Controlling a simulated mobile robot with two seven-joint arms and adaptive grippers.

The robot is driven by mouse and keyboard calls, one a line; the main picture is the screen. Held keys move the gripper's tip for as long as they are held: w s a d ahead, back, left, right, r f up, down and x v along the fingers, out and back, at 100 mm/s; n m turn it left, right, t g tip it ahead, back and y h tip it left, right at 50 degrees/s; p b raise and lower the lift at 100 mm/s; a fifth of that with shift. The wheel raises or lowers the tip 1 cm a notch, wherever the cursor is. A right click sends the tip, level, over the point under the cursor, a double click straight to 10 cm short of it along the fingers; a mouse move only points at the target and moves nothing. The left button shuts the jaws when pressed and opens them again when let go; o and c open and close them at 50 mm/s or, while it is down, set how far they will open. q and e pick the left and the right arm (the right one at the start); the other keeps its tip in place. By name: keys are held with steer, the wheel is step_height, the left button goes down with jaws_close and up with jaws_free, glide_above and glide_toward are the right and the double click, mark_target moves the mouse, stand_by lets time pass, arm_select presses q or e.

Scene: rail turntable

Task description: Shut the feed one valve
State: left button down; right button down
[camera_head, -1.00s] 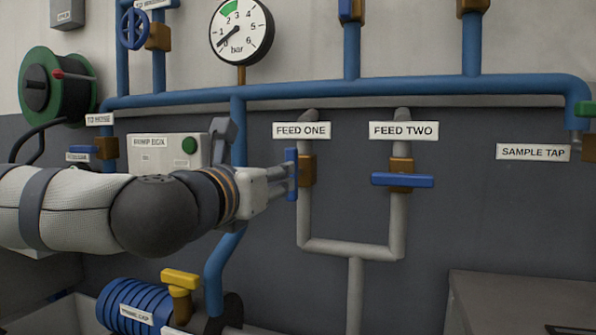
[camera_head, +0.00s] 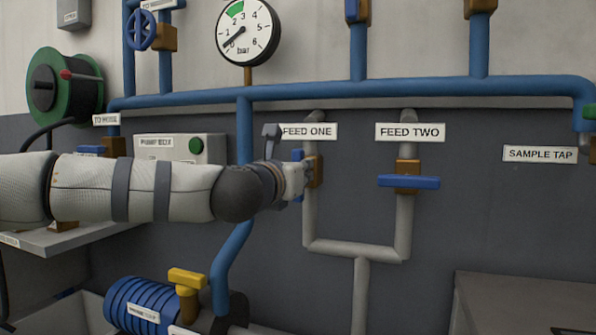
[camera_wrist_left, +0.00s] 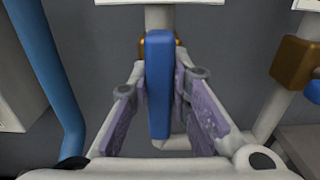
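The feed one valve has a blue lever (camera_head: 298,155) on a brown body (camera_head: 317,171), under the FEED ONE label (camera_head: 309,132). The lever stands upright, in line with its grey pipe. My left gripper (camera_head: 301,177) is at this lever and hides part of it. In the left wrist view the blue lever (camera_wrist_left: 159,85) stands between the two fingers of my left gripper (camera_wrist_left: 161,82). The fingertips lie close against both sides of it and look shut on it. My right gripper is not in view.
The feed two valve's blue lever (camera_head: 408,182) lies level, across its pipe, to the right. A blue pipe (camera_head: 245,130) runs down just left of my gripper. The pump box (camera_head: 180,147) is behind my arm. A grey cabinet (camera_head: 520,300) stands at lower right.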

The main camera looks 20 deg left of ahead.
arm_select(q)
steer(key=shift+r, duration=0.1)
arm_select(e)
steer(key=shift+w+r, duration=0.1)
arm_select(q)
steer(key=shift+d+r+m+p, duration=0.15)
steer(key=shift+m+p, duration=0.4)
steer(key=shift+m, duration=0.45)
steer(key=m+p, duration=0.1)
steer(key=m, duration=0.2)
steer(key=shift+s+d+m, duration=0.1)
steer(key=shift+d+m, duration=0.05)
steer(key=shift+m, duration=0.15)
steer(key=m+p, duration=0.3)
steer(key=m, duration=0.3)
steer(key=shift+d, duration=0.2)
steer(key=m, duration=0.2)
steer(key=m+p, duration=0.1)
steer(key=m, duration=0.1)
steer(key=shift+f, duration=0.4)
steer(key=shift+f+m+p, duration=0.25)
steer(key=shift+m+p, duration=0.25)
steer(key=shift+m, duration=0.7)
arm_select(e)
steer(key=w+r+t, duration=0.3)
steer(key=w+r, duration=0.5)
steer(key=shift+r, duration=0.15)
arm_select(q)
steer(key=shift+f, duration=0.1)
